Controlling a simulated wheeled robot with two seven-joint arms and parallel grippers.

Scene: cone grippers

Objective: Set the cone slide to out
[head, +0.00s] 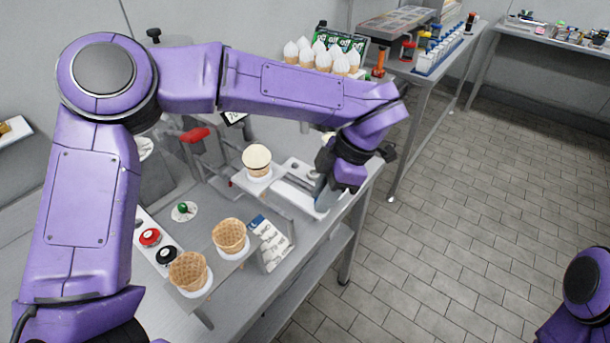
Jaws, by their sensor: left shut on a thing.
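The cone slide (296,190) is a pale plate with rails on the counter, in the middle of the head view. A cone with a cream-coloured top (257,158) stands upright in a white ring holder at the slide's left end. My left gripper (327,188) points down at the slide's right end, near the counter's edge. It is shut on the slide's end part, which the gripper and wrist largely hide. My right gripper is out of view; only part of my right arm shows at the lower right.
Two empty waffle cones (230,235) stand in a holder nearer me, beside a small printed sign (270,243). A red button (150,237), a black button (166,256) and a red-handled lever (195,135) are to the left. White-topped cones (322,57) stand behind. The tiled floor at right is clear.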

